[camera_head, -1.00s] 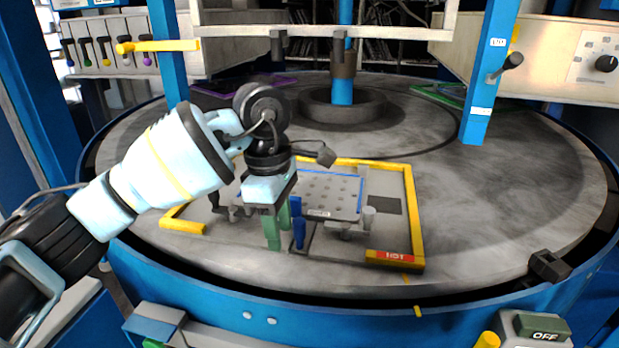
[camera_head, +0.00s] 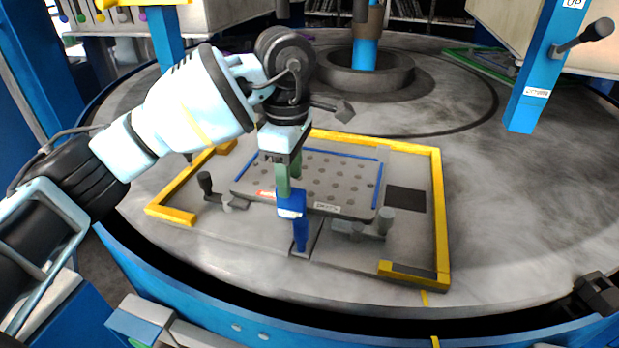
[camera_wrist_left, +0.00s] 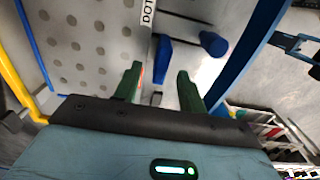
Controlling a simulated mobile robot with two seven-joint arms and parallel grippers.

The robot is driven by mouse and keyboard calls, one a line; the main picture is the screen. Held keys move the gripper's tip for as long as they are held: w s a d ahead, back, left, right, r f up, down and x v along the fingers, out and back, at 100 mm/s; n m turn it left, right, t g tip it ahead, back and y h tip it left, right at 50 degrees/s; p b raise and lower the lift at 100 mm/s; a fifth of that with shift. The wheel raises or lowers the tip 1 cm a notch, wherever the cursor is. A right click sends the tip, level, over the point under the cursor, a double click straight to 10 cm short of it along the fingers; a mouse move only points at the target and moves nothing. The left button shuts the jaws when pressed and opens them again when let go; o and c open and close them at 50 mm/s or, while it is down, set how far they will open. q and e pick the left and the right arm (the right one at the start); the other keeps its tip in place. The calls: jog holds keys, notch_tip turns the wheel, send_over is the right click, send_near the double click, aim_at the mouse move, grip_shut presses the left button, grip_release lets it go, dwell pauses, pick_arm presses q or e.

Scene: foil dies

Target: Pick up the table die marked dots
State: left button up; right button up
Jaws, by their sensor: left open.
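The die marked dots (camera_head: 345,178) is a grey perforated plate with blue edge strips. It lies flat inside a yellow-cornered frame, with a small label on its front edge. A blue upright piece (camera_head: 300,236) stands at its front edge. In the left wrist view the die (camera_wrist_left: 85,45) fills the upper left, its label partly cut off, and the blue piece (camera_wrist_left: 163,56) lies just beyond the fingertips. My left gripper (camera_head: 289,180) points down by the die's front edge. Its green fingers (camera_wrist_left: 160,72) are apart, with nothing gripped between them. My right gripper is not in view.
The yellow frame (camera_head: 440,215) surrounds the die on a round grey table (camera_head: 530,200). Grey round posts (camera_head: 386,218) stand near the die's front corners. A blue column (camera_head: 535,85) rises at the right.

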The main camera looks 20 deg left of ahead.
pick_arm(q)
jog(key=shift+s+f+p, duration=0.1)
jog(key=shift+f+p, duration=0.2)
jog(key=shift+f, duration=2.35)
grip_shut()
jog(key=shift+r, duration=0.2)
